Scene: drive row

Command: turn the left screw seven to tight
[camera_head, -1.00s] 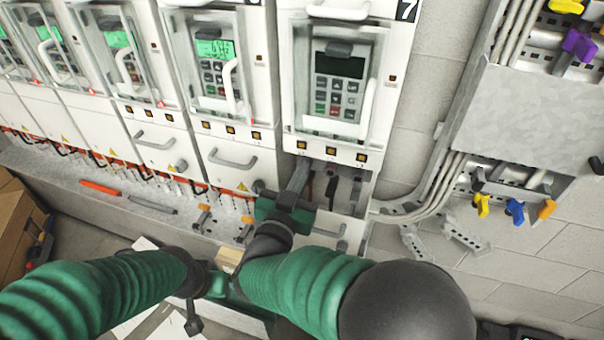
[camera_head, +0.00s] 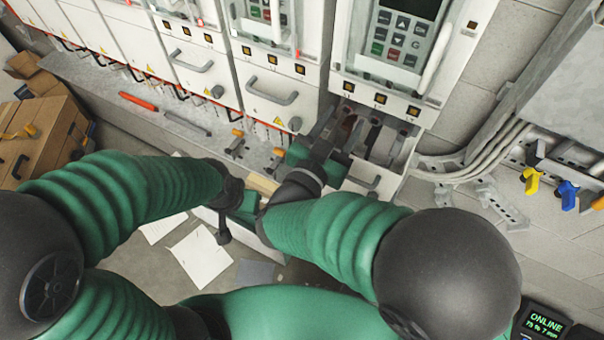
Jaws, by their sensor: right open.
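The drive unit (camera_head: 440,92) at the right end of the row carried the number 7 in the earlier view. Its open terminal compartment (camera_head: 402,148) lies below the keypad. My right gripper (camera_head: 340,132) is open and reaches up into the left part of this compartment. The left screw cannot be made out; the gripper covers that area, so I cannot tell whether the fingers touch it. My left gripper (camera_head: 224,225) hangs lower left, in front of the ledge, away from the compartment. Its fingers are too unclear to judge.
A grey ledge (camera_head: 85,82) runs below the cabinets, with an orange-handled tool (camera_head: 138,101) on it. Conduits (camera_head: 480,165) and yellow and blue clips (camera_head: 567,195) are at right.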

